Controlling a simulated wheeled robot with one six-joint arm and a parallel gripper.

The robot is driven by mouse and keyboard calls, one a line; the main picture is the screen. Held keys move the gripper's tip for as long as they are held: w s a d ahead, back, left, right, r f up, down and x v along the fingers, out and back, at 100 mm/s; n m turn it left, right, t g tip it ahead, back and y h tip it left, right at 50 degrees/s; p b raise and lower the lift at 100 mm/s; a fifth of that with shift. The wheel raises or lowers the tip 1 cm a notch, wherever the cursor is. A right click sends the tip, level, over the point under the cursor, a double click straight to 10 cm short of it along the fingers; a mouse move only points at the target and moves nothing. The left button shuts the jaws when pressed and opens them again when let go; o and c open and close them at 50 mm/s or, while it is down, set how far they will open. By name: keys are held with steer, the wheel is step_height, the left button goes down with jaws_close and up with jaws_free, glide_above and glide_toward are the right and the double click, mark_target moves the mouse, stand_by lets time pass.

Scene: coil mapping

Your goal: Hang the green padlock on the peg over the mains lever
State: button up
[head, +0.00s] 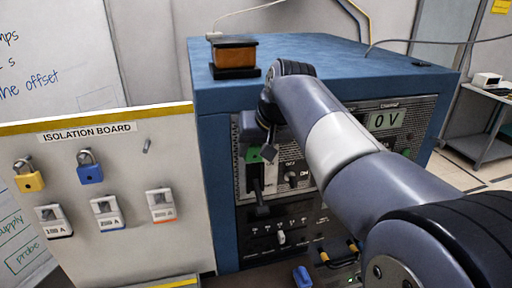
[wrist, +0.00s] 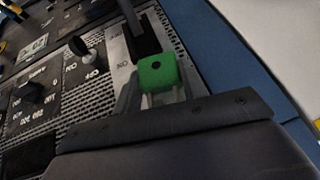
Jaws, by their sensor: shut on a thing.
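The green padlock (wrist: 158,73) shows in the wrist view between the grey fingers of my gripper (wrist: 156,90), which is shut on it. In the head view the green padlock (head: 253,155) is partly hidden by my gripper (head: 262,150), close in front of the cabinet's left panel. The mains lever (head: 257,188) is a black handle on a pale plate, just below the padlock there. In the wrist view the black lever (wrist: 141,36) lies just beyond the padlock, by an ON mark. I cannot make out the peg, or whether the shackle touches it.
The blue cabinet (head: 330,55) carries knobs, switches and a display (head: 387,120) reading 0 V. An orange and black block (head: 234,55) stands on top. The isolation board (head: 100,225) at left holds a yellow padlock (head: 30,178), a blue padlock (head: 89,169) and a bare peg (head: 147,146).

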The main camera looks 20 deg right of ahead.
stand_by(0.3)
steer(key=o, duration=1.1)
steer(key=b+v, duration=0.1)
steer(key=v, duration=1)
steer(key=shift+w+a+f, duration=0.1)
steer(key=shift+f, duration=0.1)
steer(key=p+x, duration=0.1)
steer(key=x, duration=0.8)
steer(key=shift+w+f, duration=0.2)
steer(key=shift+f, duration=0.1)
steer(key=shift+w+a+r+p, duration=0.1)
steer(key=shift+w+p, duration=0.15)
steer(key=shift+p, duration=0.05)
steer(key=shift+s+b, duration=0.45)
steer(key=shift+s, duration=0.8)
